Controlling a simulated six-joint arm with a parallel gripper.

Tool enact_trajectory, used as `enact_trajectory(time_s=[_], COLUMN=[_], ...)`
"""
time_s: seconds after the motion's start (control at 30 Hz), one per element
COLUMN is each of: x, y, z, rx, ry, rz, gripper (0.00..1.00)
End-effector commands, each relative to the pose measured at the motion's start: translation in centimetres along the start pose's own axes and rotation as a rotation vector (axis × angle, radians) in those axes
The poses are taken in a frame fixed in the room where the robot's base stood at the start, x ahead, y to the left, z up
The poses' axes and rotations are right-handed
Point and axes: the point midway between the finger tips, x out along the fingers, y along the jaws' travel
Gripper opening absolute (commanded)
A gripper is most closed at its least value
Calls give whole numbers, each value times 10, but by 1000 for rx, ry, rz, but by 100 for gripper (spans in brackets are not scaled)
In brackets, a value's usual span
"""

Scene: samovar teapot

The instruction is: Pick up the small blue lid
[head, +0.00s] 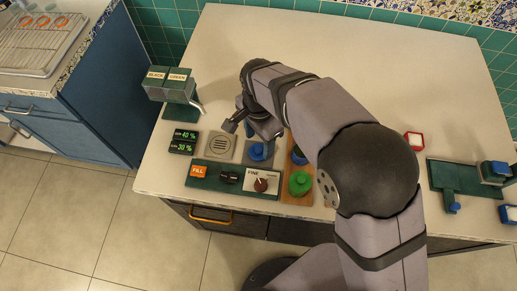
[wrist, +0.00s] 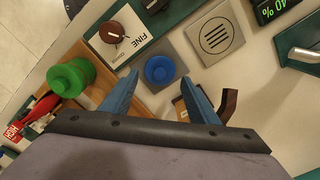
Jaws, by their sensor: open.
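A small round blue lid (head: 259,151) with a raised knob sits on a grey square plate (head: 249,159). The lid also shows in the wrist view (wrist: 159,69), top centre, just beyond the fingertips. My gripper (head: 253,128) is above the counter on the far side of the lid. In the wrist view my gripper (wrist: 160,78) is open and empty, its two blue fingers spread to either side of the line to the lid.
The grilled plate (head: 221,147) lies left of the lid. A control panel (head: 234,179) with a dial (head: 261,185) is in front. A green knob (head: 300,183) stands nearby on the right. A brown curved piece (wrist: 228,105) is beside the right finger. The dispenser (head: 180,95) stands back left.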

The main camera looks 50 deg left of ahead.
Motion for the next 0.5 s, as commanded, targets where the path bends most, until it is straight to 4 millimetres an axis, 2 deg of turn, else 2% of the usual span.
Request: enact_trajectory(time_s=[0.2, 0.5], x=[26, 35], y=[2, 1], z=[2, 2], rx=[0, 0], ry=[-1, 0], rz=[3, -1], gripper=[55, 55])
